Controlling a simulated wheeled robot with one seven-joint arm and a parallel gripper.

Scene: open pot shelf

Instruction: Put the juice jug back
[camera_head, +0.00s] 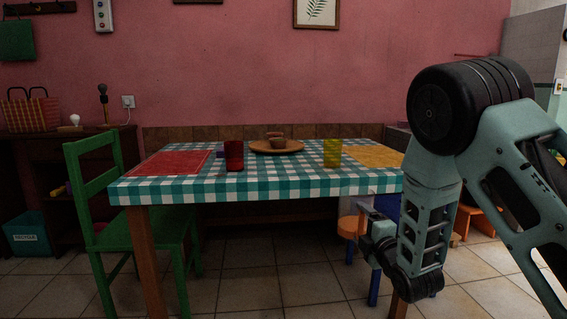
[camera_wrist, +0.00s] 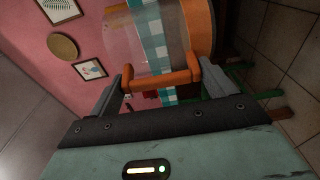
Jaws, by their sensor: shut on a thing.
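My gripper (camera_wrist: 164,82) is shut on the orange handle (camera_wrist: 165,80) of the juice jug, which lies between its two fingers in the wrist view. A pale see-through area (camera_wrist: 140,40) beyond the handle looks like the jug's body. A curved orange piece (camera_wrist: 200,28) is beside it; I cannot tell whether it is part of the jug. In the camera_head view my gripper (camera_head: 372,240) is low at the right front corner of the table, and the jug cannot be made out clearly there.
A table with a teal checked cloth (camera_head: 290,187) fills the middle. On it are a red cup (camera_head: 233,156), a yellow cup (camera_head: 332,153) and a wooden board (camera_head: 262,147) with small brown bowls. A green chair (camera_head: 95,190) stands left. Floor in front is clear.

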